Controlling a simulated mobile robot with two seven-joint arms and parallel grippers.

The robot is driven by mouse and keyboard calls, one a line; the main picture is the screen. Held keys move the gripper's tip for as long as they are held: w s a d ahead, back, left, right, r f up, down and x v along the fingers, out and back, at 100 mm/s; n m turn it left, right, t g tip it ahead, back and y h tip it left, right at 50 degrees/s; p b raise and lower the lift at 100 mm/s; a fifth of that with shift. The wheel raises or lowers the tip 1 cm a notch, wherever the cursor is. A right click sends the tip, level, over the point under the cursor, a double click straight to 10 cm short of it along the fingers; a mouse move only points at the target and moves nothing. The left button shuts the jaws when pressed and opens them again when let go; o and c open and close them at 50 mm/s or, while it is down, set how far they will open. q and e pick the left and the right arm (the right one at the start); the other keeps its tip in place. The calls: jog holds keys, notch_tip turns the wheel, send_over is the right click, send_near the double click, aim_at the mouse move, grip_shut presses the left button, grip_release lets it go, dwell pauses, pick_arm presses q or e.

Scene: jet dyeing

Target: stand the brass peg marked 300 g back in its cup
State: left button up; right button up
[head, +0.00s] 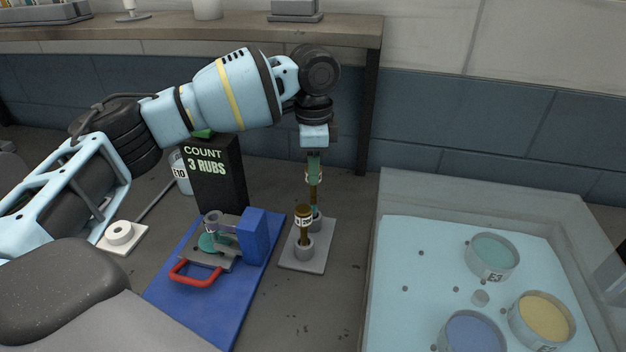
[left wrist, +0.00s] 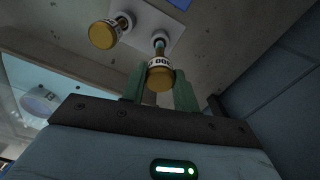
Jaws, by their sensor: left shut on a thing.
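The brass peg (head: 313,192) with a white label band is upright between my left gripper's green fingers (head: 314,160). In the left wrist view the fingers close around this peg (left wrist: 160,76), and its label shows "00", the first digit being unclear. Its lower end is at the mouth of the far grey cup (head: 317,222); I cannot tell how deep it sits. A second brass peg (head: 304,218) stands in the near cup (head: 303,249), and it also shows in the left wrist view (left wrist: 104,33). Both cups are on a pale plate (head: 318,258). My right gripper is out of view.
Left of the plate, a blue mat (head: 190,309) bears a rubbing device with a red handle (head: 196,276). A black "COUNT 3 RUBS" box (head: 217,176) stands behind. At right, a clear-walled tray (head: 395,290) holds several dye cups. A shelf (head: 350,30) runs behind my arm.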

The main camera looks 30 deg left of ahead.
pick_arm(q)
jog(key=shift+f, duration=1.9)
jog(key=o, duration=1.1)
notch_tip(320, 180, up, 12)
jog(key=shift+r, duration=0.1)
